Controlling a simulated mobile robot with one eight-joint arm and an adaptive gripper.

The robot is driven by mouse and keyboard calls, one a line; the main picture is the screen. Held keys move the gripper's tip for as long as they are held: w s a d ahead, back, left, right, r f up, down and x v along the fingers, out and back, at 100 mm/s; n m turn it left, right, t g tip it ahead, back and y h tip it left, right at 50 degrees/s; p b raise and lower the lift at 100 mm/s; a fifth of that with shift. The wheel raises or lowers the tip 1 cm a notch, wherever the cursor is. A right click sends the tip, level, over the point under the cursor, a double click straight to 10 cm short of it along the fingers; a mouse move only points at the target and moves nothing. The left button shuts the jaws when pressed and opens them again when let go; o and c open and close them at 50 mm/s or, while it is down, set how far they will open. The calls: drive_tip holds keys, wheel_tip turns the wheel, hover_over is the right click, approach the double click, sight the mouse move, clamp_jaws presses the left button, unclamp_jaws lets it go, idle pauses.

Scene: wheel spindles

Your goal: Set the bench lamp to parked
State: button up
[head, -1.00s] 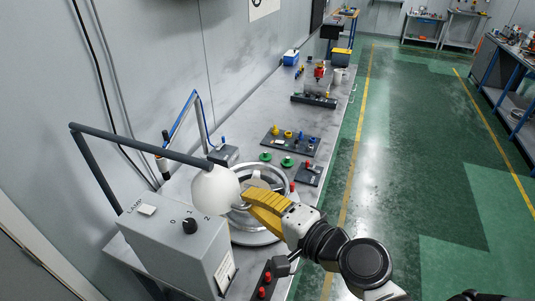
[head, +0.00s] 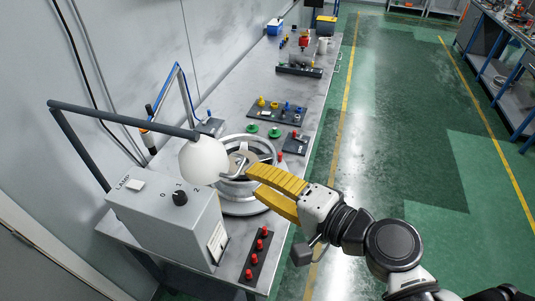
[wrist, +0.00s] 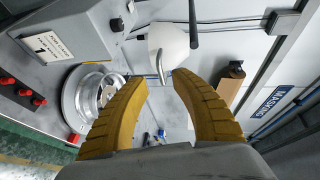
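The bench lamp has a dark bent arm (head: 120,118) and a round white shade (head: 203,161), hanging above the bench by the grey control box (head: 165,228). A thin grey handle (wrist: 161,66) sticks out from the shade (wrist: 170,40) in the wrist view. My gripper (head: 251,179) is just right of the shade in the head view. In the wrist view my gripper (wrist: 160,79) has its yellow fingers spread, with nothing held between them. The handle lies ahead of the fingertips, roughly in line with the gap; whether it reaches between them I cannot tell.
A metal wheel (head: 245,205) lies below my fingers. A strip with red knobs (head: 257,255) is at the front. A blue-armed stand (head: 178,95) is behind.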

drive_tip(key=shift+v, duration=0.75)
drive_tip(key=w+d+f+n+g+h+b, duration=0.1)
drive_tip(key=d+f+n+h+b, duration=0.2)
drive_tip(key=f+b, duration=0.4)
drive_tip(key=w+d+f+n+g+h+b, duration=0.1)
drive_tip(key=d+f+h+b, duration=0.3)
drive_tip(key=f, duration=0.6)
drive_tip(key=s+d+f+n+h+b, duration=0.1)
drive_tip(key=d+f+h+b, duration=0.4)
drive_tip(key=d, duration=1)
drive_tip(key=shift+f+n+g+b, duration=0.3)
drive_tip(key=shift+f+n+b, duration=0.15)
drive_tip(key=shift+n+b, duration=0.5)
drive_tip(key=shift+a, duration=0.15)
